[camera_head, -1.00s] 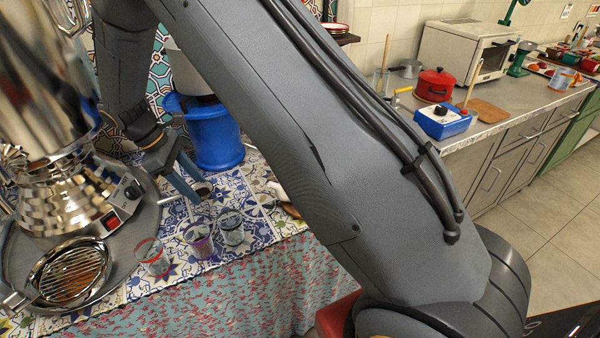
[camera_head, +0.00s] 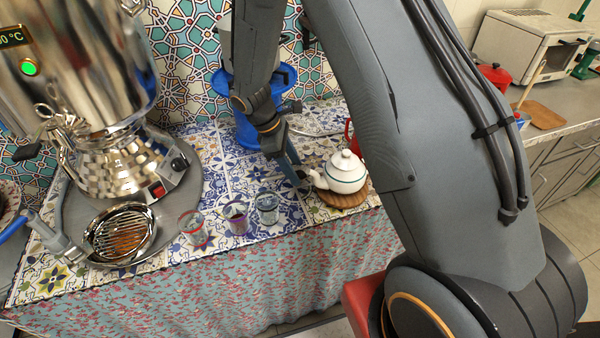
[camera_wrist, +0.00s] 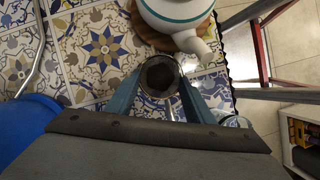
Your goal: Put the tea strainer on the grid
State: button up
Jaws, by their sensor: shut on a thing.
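My gripper (camera_head: 299,178) is shut on the tea strainer (camera_wrist: 160,76), a small round metal cup with a dark mesh inside, seen from above between the fingers in the wrist view. In the head view it is a small dark shape at my fingertips, above the tiled cloth just left of the white teapot. The grid (camera_head: 122,233) is a slatted metal grate on an oval drip tray (camera_head: 97,262), in front of the samovar (camera_head: 95,90) at the left. The gripper is well to the right of the grid, apart from it.
Three glasses (camera_head: 193,229) stand in a row between the grid and gripper. The white teapot (camera_head: 342,172) sits on a round wooden board (camera_head: 344,199), close to my gripper. A blue bucket (camera_head: 246,128) stands behind my gripper. The cloth's front edge lies close to the glasses.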

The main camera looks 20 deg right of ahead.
jog(key=shift+s+d, duration=0.3)
jog(key=shift+d, duration=0.4)
jog(key=shift+f+p, duration=0.75)
jog(key=shift+f, duration=1.05)
jog(key=shift+f, duration=0.1)
jog(key=o, duration=1)
